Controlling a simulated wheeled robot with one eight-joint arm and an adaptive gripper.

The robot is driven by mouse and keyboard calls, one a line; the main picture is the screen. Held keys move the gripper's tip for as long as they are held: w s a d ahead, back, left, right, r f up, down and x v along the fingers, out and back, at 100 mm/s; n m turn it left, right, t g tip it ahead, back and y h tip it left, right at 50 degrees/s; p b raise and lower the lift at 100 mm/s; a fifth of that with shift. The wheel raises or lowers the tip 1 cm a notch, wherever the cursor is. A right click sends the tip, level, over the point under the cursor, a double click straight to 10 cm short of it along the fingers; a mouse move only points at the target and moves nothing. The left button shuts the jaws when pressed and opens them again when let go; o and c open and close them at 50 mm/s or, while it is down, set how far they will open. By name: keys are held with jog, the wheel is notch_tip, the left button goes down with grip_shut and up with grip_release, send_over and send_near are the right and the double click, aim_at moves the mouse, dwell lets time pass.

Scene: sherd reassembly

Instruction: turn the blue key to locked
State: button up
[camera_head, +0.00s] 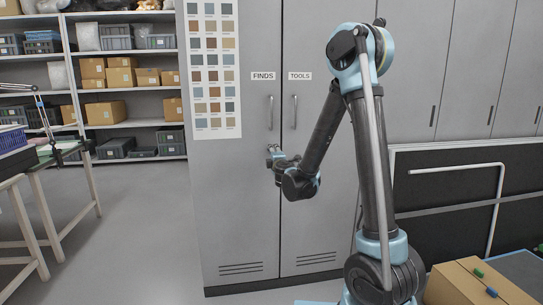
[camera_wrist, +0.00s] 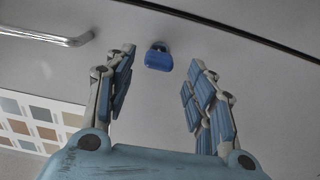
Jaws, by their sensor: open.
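The blue key (camera_wrist: 158,58) stands out from the grey cabinet door in the wrist view, near the door's edge seam. My gripper (camera_wrist: 158,82) is open, with one finger on each side of the key's line. The key lies between and a little beyond the fingertips, and no contact shows. In the head view my gripper (camera_head: 274,156) is at the FINDS door (camera_head: 235,200), just below its handle. There the key cannot be made out behind the gripper. Which way the key is turned is hard to tell.
A metal handle (camera_wrist: 45,35) is at upper left in the wrist view, and a colour chart (camera_wrist: 35,122) at lower left. In the head view the TOOLS door (camera_head: 310,200) is to the right. A cardboard box (camera_head: 475,284) is at lower right. Open floor lies at left.

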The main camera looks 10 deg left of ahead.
jog(key=v, duration=0.7)
jog(key=d+m+g+h, duration=0.1)
jog(key=d+m+h, duration=0.6)
jog(key=d, duration=0.9)
jog(key=s+d+f+m+g+h, duration=0.25)
jog(key=s+d+m+g, duration=0.25)
jog(key=s+d+m, duration=0.5)
jog(key=s+d+f+g, duration=0.4)
jog(key=s+d+f, duration=0.25)
jog(key=s, duration=0.35)
jog(key=s+a+f+m+g+y, duration=0.1)
jog(key=s+f+m+g+y, duration=0.1)
jog(key=s, duration=0.6)
jog(key=s+a+f+m+g+y, duration=0.1)
jog(key=s+f+m+g+y, duration=0.1)
jog(key=s, duration=0.6)
jog(key=shift+a+f+g, duration=0.2)
jog(key=shift+f+g, duration=0.05)
jog(key=shift+g, duration=0.25)
jog(key=shift+s, duration=0.15)
